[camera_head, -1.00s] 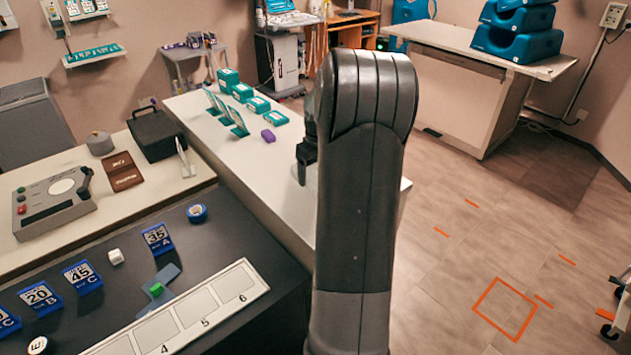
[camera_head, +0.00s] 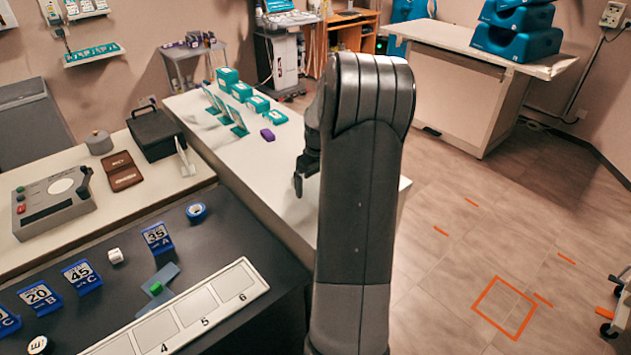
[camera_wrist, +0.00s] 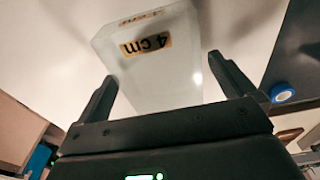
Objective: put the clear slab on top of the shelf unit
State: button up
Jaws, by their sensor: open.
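The clear slab (camera_wrist: 152,72) shows in the wrist view as a pale, see-through block with a "4 cm" label, lying on the white counter (camera_head: 243,165). In the head view my arm hides it. My gripper (camera_head: 300,184) is low over the right part of that counter. In the wrist view its two fingers are apart, one on each side of the slab's near end; I cannot tell whether they touch it. A grey shelf unit (camera_head: 192,52) stands against the back wall with small dark items on top.
Teal boxes (camera_head: 241,91), upright teal panels and a purple block (camera_head: 267,135) stand along the white counter. A dark table (camera_head: 225,250) with blue number tags is at front left. A white table (camera_head: 470,45) with blue cushions stands at back right. Floor at right is mostly clear.

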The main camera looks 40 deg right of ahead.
notch_tip(320, 180, up, 12)
jog(key=s, duration=0.1)
jog(key=s+a+r, duration=0.1)
jog(key=a+r, duration=0.4)
jog(key=a, duration=0.5)
jog(key=s+a+r+t+h, duration=0.1)
jog(key=s+a+r, duration=0.1)
jog(key=s+a, duration=0.5)
jog(key=s+a+r+t, duration=0.2)
jog(key=s+a, duration=0.2)
jog(key=a, duration=0.7)
jog(key=s+a+f+t+y, duration=0.1)
jog(key=s+a+f, duration=0.2)
jog(key=s+a, duration=0.4)
jog(key=shift+s+t, duration=0.3)
jog(key=shift+s, duration=0.85)
